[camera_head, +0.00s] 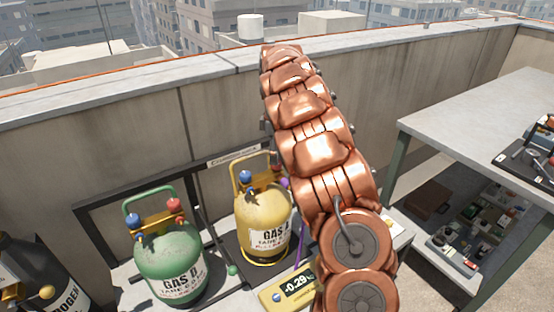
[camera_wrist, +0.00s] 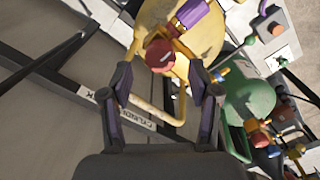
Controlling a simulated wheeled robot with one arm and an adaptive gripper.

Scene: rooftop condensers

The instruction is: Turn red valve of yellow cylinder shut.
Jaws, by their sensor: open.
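The yellow cylinder (camera_head: 262,222) stands behind the scale readout in the head view, with a blue valve (camera_head: 246,177) on its top left. In the wrist view the red valve (camera_wrist: 160,55) shows at the top of the yellow cylinder (camera_wrist: 210,42), beside a purple fitting (camera_wrist: 197,18). My gripper (camera_wrist: 163,78) is open, its two fingers on either side just short of the red valve, with no contact to be made out. The cylinder's yellow carry handle (camera_wrist: 152,110) crosses between the fingers.
A green cylinder (camera_head: 170,262) with its own red and blue valves stands left of the yellow one. A dark cylinder (camera_head: 28,280) is at far left. A digital scale readout (camera_head: 290,286) sits in front. A parapet wall (camera_head: 130,140) closes the back; a workbench (camera_head: 480,110) stands right.

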